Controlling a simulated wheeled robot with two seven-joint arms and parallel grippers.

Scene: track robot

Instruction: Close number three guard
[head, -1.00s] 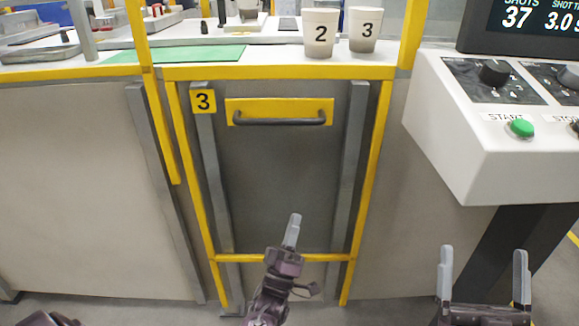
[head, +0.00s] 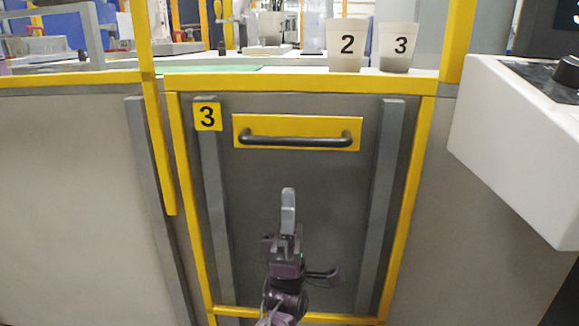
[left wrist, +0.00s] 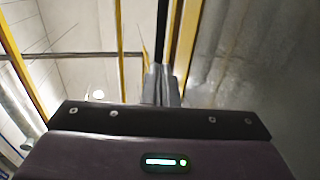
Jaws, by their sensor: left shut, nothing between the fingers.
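The number three guard (head: 285,210) is a grey panel between grey rails in a yellow frame, below the counter edge. It bears a yellow "3" plate (head: 207,117) at its upper left and a dark bar handle (head: 296,141) on a yellow backing. The space above it, between the yellow posts, is open. My left gripper (head: 288,200) points up in front of the panel, below the handle and apart from it. Its fingers are shut and empty; they also show in the left wrist view (left wrist: 165,88). My right gripper is out of view.
Cups marked "2" (head: 346,45) and "3" (head: 397,47) stand on the counter above the guard, beside a green mat (head: 210,69). A white control console (head: 520,140) juts out at the right. Yellow posts (head: 142,35) rise at both sides.

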